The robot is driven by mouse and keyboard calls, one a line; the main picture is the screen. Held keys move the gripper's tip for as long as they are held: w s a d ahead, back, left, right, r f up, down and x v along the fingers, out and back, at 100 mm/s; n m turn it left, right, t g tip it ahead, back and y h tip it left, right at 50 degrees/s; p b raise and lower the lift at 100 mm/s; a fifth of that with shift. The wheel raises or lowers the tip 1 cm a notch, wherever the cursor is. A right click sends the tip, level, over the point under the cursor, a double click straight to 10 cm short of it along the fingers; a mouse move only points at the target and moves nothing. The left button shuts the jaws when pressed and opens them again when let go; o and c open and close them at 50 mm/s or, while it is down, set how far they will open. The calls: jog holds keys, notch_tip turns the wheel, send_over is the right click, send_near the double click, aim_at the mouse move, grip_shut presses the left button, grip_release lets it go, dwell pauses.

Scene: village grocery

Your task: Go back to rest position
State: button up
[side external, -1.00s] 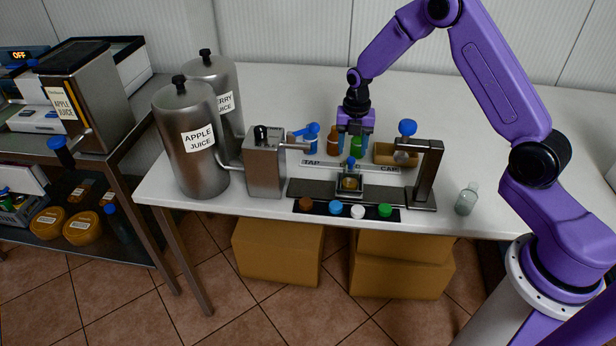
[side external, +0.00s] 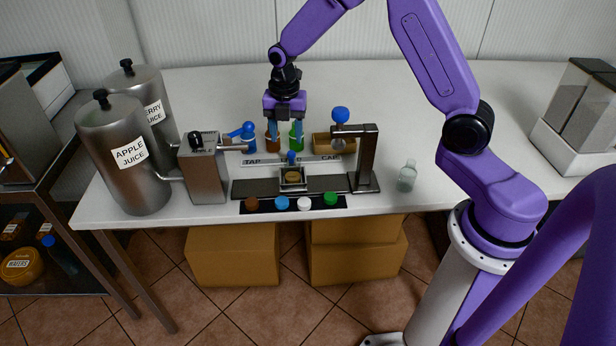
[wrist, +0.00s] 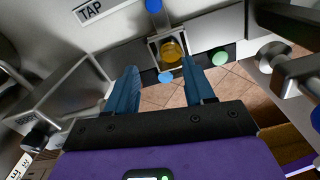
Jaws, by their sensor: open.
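My gripper (side external: 285,138) is above the white counter, behind the middle of the tap and cap station (side external: 331,186). In the wrist view my gripper (wrist: 158,75) has its two blue fingers spread, with nothing between them. Beyond the fingertips is a small square holder (wrist: 153,46) with something round and amber in it. The holder (side external: 293,187) also shows in the side view, with a blue knob (side external: 291,156) just behind it. My fingers partly hide a brown bottle (side external: 272,143) and a green bottle (side external: 296,133).
Two steel juice dispensers (side external: 130,165) and a tap block (side external: 204,172) stand at left. Several coloured caps (side external: 304,203) lie along the front. The back of the counter is clear.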

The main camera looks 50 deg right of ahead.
jog(key=s+a+r+m, duration=0.3)
jog(key=s+a+r, duration=0.25)
jog(key=s, duration=0.25)
jog(key=s+r+m, duration=0.2)
jog(key=s+m, duration=0.2)
jog(key=s, duration=0.9)
jog(key=s+d+r+m, duration=0.1)
jog(key=s+r+m, duration=0.2)
jog(key=s, duration=0.9)
jog(key=shift+s+m, duration=0.4)
jog(key=shift+m, duration=0.8)
